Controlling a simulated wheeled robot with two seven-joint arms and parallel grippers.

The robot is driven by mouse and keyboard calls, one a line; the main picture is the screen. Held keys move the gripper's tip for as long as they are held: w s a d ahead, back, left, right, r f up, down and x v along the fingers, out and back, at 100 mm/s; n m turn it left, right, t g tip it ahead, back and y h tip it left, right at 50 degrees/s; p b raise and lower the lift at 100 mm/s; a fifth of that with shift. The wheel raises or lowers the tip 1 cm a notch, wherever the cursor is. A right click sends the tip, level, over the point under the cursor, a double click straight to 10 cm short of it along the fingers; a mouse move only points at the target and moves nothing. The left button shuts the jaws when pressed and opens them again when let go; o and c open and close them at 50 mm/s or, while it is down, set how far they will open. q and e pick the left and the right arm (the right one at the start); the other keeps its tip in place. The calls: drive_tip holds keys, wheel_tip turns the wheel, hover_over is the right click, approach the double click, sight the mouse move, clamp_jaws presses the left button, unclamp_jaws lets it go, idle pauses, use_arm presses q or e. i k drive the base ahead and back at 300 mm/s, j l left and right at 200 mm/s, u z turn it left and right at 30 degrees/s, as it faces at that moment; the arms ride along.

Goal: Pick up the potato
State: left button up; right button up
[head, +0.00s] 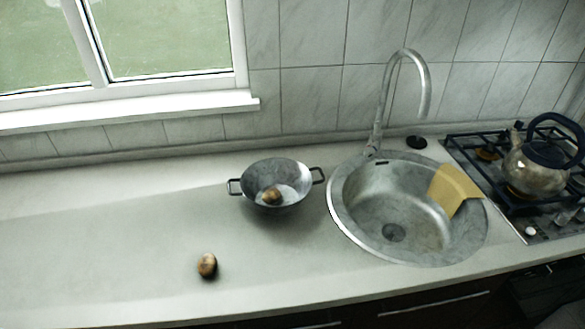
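A small brown potato (207,265) lies on the pale countertop, left of the middle and near its front edge. Another brown, potato-like item (272,196) lies inside a grey two-handled pot (293,169), which stands on the counter behind and to the right of the first. Neither of my grippers shows in the head view.
A round metal sink (345,228) with a tall curved faucet (424,90) is right of the pot; a yellow cloth (452,187) hangs over its rim. A kettle (538,172) stands on a gas stove (478,170) at far right. The left counter (90,240) is clear.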

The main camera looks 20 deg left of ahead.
sight(207, 263)
drive_tip(key=j+u, duration=0.3)
drive_tip(key=u, duration=0.15)
drive_tip(key=i+j+u, duration=0.1)
drive_tip(key=j+u, duration=0.3)
drive_tip(key=k+z, duration=0.25)
drive_tip(key=k+j+z, duration=0.1)
drive_tip(key=z, duration=0.2)
